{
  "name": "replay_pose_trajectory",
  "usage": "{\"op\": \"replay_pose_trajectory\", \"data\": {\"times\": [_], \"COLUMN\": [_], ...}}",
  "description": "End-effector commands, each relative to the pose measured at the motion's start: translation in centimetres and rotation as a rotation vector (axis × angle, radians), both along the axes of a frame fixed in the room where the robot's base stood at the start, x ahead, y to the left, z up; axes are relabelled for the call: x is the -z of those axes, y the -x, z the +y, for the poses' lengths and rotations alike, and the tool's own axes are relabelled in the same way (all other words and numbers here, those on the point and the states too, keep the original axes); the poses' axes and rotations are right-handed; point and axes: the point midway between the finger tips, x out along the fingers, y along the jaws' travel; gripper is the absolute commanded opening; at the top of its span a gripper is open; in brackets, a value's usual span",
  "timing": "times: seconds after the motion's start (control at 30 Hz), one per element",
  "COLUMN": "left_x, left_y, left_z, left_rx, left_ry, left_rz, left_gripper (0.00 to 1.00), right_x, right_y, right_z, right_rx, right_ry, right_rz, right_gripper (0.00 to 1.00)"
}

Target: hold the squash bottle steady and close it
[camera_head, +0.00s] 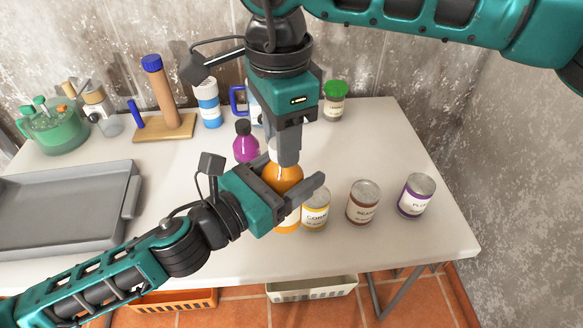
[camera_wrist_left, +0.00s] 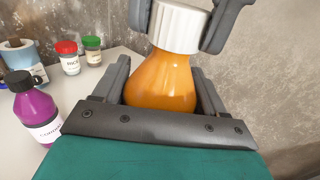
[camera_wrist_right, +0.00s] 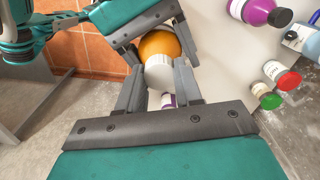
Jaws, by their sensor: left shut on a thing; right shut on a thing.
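The squash bottle (camera_head: 283,177), orange, stands upright on the table among the cans; it also shows in the left wrist view (camera_wrist_left: 162,82) and the right wrist view (camera_wrist_right: 160,44). My left gripper (camera_head: 297,190) is shut on the bottle's body, with a finger on either side. A white ribbed cap (camera_wrist_left: 178,27) sits at the top of the bottle's neck; it also shows in the right wrist view (camera_wrist_right: 160,72). My right gripper (camera_head: 287,150) points down from above and is shut on the cap. How far the cap is threaded on cannot be told.
Cans of corn (camera_head: 315,212), beans (camera_head: 363,204) and plums (camera_head: 415,197) stand close on the right. A purple bottle (camera_head: 246,146) is just behind. A grey tray (camera_head: 66,212) lies at left. The table (camera_head: 400,135) is clear at back right.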

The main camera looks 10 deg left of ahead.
Motion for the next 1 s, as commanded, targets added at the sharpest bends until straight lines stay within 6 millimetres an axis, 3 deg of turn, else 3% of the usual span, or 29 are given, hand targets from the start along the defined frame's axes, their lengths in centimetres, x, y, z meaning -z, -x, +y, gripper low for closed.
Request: {"op": "replay_pose_trajectory", "data": {"times": [0.5,0.7,0.73,1.0], "left_x": [-0.17,-0.17,-0.17,-0.17], "left_y": [0.0,0.01,0.01,0.0], "left_z": [-0.04,-0.04,-0.04,-0.04], "left_rx": [0.001,0.001,0.002,0.001], "left_ry": [0.002,0.002,0.002,0.002], "left_rz": [-0.004,-0.004,-0.004,-0.004], "left_gripper": [0.0,0.0,0.0,0.0], "right_x": [0.03,0.04,0.04,0.04], "right_y": [0.01,0.01,0.01,0.01], "right_z": [0.03,0.04,0.04,0.03], "right_rx": [0.895,0.971,0.971,0.969], "right_ry": [-0.004,-0.004,-0.004,-0.004], "right_rz": [0.001,0.001,0.001,0.001], "right_gripper": [0.0,0.0,0.35,0.61]}}
